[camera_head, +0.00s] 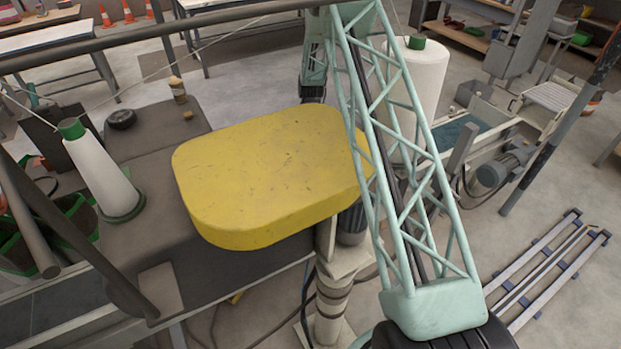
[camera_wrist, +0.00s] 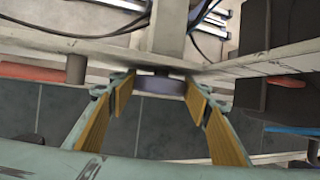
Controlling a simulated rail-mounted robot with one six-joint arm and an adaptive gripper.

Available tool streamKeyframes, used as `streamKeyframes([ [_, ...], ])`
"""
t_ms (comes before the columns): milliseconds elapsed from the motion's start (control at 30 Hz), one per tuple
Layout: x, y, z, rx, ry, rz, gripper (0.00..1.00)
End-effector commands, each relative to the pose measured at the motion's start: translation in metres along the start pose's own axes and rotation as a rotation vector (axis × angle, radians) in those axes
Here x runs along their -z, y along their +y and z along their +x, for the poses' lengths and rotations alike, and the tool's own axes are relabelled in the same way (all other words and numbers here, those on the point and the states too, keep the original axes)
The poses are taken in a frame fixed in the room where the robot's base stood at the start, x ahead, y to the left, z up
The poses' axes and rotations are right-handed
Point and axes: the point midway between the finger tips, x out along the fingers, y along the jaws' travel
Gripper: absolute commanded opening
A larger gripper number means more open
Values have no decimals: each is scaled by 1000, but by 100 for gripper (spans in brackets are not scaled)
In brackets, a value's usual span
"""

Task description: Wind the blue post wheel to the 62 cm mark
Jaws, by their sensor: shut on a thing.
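In the wrist view a round, dark blue-grey wheel (camera_wrist: 162,86) sits below a pale upright post (camera_wrist: 166,30), where pale beams meet. My gripper (camera_wrist: 160,98) reaches in from the near side, with one yellow-padded finger on each side of the wheel, and is shut on it. The far side of the wheel is hidden, and I cannot read a centimetre mark. In the head view my green lattice arm crosses right of centre; my gripper and the wheel do not show there.
In the wrist view a pale beam (camera_wrist: 270,62) runs right of the wheel, near a dark block (camera_wrist: 290,95). An orange bar (camera_wrist: 30,71) lies left. In the head view a yellow cover (camera_head: 270,170) and white thread cone (camera_head: 98,175) stand left of my arm.

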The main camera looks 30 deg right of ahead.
Motion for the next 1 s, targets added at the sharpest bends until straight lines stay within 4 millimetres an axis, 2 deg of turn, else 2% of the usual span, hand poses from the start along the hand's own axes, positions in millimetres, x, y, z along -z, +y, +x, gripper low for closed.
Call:
streamKeyframes([
  [400,1,3,0,162,1,-66,34],
  [967,1,2,0,192,1,-80,34],
  [1000,1,2,0,192,1,-80,46],
])
